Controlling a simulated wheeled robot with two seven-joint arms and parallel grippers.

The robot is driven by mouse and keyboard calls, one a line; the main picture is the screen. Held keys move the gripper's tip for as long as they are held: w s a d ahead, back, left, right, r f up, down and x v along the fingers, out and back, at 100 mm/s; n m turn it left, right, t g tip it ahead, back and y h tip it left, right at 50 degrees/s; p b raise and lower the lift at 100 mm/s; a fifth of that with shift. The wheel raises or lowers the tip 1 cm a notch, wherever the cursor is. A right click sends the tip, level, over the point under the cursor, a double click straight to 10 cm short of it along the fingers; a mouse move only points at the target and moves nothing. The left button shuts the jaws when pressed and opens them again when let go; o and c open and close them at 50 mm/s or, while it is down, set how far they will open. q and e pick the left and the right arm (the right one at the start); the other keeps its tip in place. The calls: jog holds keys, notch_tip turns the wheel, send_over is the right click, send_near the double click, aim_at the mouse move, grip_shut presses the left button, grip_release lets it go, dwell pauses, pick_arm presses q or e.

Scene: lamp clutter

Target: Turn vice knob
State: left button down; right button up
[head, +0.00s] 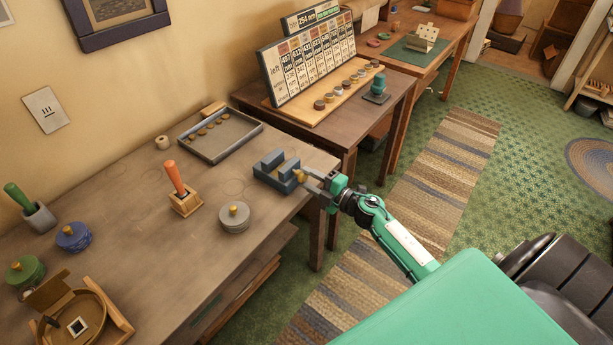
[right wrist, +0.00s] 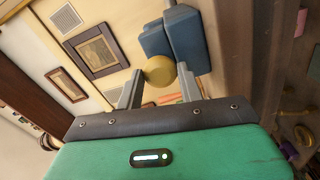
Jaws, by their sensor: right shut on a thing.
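The blue-grey vice (head: 275,170) stands at the right front corner of the near wooden table in the head view. Its yellow knob (head: 299,176) faces the table's edge. My right gripper (head: 309,182) reaches in from the right and is shut on the knob. In the right wrist view the round yellow knob (right wrist: 159,71) sits between the two grey fingers, with the blue vice (right wrist: 180,38) just beyond it. My left gripper is in neither view.
A grey round tin (head: 234,218), an orange-handled tool in a wooden block (head: 186,203) and a shallow tray (head: 220,137) share the near table (head: 150,262). A second table behind holds a chart board (head: 308,62). Striped rug and floor lie right of the tables.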

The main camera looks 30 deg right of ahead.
jog(key=shift+r+m+p, duration=0.2)
jog(key=shift+m+p, duration=0.55)
jog(key=shift+m, duration=0.15)
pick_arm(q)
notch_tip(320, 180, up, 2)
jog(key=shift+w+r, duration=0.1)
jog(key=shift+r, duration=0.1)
pick_arm(e)
jog(key=shift+f, duration=0.25)
jog(key=shift+m, duration=0.3)
jog(key=shift+r+p, duration=0.2)
jog(key=shift+p, duration=0.1)
jog(key=shift+r+m+p, duration=0.1)
jog(key=shift+m+p, duration=0.95)
jog(key=shift+m, duration=0.45)
jog(key=shift+f, duration=0.3)
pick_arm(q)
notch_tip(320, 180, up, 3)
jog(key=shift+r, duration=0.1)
